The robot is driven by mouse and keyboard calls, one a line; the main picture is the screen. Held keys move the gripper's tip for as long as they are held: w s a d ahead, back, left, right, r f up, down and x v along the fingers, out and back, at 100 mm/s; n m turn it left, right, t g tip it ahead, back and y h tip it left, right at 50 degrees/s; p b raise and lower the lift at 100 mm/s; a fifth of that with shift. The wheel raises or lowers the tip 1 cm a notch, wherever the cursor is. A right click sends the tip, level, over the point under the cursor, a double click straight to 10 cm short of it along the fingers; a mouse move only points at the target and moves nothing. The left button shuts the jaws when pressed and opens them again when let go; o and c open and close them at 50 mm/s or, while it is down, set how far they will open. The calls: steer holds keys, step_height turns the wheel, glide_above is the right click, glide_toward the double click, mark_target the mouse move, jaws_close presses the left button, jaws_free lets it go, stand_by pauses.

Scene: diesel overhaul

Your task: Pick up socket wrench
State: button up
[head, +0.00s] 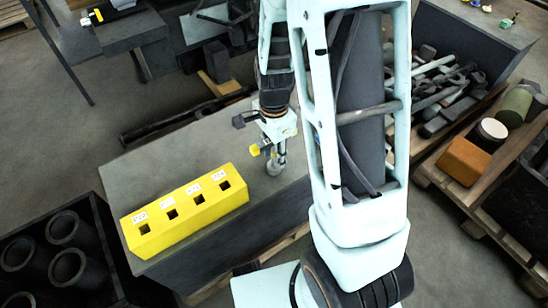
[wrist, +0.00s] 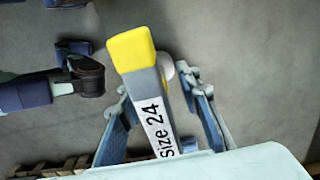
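The socket wrench (wrist: 150,95) shows in the wrist view as a grey bar with a yellow end and a white "size 24" label. It lies between the two fingers of my gripper (wrist: 165,105), with gaps visible beside it, so the fingers look open around it. In the head view my gripper (head: 273,158) is low over the grey bench, right of the yellow block. A small yellow piece (head: 255,150) beside it looks like the wrench's end. The rest of the wrench is hard to make out there.
A yellow block (head: 186,210) with several square holes and labels sits on the grey bench (head: 150,175). A black crate with cylinders (head: 92,215) is at lower left. Pallets with metal parts (head: 440,90) and an orange block (head: 464,158) stand right.

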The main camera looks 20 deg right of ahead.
steer(key=shift+c, duration=0.3)
jaws_close()
steer(key=shift+r, duration=0.1)
